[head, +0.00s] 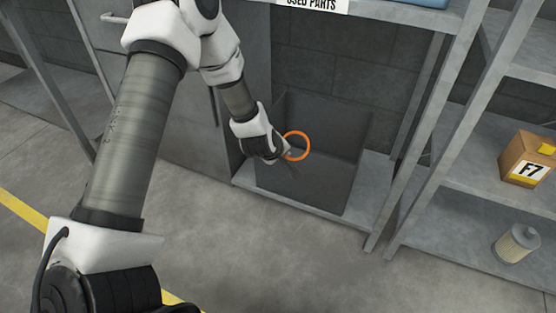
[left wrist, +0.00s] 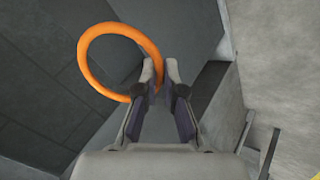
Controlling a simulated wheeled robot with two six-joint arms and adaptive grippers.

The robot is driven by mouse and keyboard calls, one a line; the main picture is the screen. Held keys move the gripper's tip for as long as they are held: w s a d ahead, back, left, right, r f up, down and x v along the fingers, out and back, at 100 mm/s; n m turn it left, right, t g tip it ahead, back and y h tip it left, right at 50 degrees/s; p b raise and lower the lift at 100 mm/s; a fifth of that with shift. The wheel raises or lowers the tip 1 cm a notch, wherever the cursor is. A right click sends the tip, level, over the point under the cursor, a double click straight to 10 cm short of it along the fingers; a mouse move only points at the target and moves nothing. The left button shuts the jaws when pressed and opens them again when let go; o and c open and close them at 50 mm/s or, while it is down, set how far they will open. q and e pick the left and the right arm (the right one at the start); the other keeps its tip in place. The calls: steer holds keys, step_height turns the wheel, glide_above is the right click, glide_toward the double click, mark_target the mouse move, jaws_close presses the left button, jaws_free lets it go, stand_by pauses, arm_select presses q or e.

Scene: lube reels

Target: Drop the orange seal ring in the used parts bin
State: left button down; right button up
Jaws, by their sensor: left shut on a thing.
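The orange seal ring (head: 297,132) is in my left gripper (head: 285,156), which is shut on its edge. In the left wrist view the ring (left wrist: 84,62) sticks out to the left of the fingertips (left wrist: 160,70), with its right edge at them. The used parts bin (head: 300,188) is an open dark grey box on the low shelf, under a "USED PARTS" label (head: 312,4). In the head view the ring and fingertips overlap the bin's opening; their exact height over its rim is hard to tell. My right gripper is not in view.
Grey shelf posts (head: 425,130) stand right of the bin, and a grey cabinet (head: 180,120) stands to its left. The floor in front is clear.

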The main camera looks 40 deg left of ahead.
arm_select(q)
steer(key=w+a+p, duration=0.3)
steer(key=w, duration=1.2)
steer(key=shift+w+a, duration=0.2)
steer(key=shift+w, duration=0.2)
steer(key=c, duration=1.2)
jaws_free()
steer(key=v, duration=1.2)
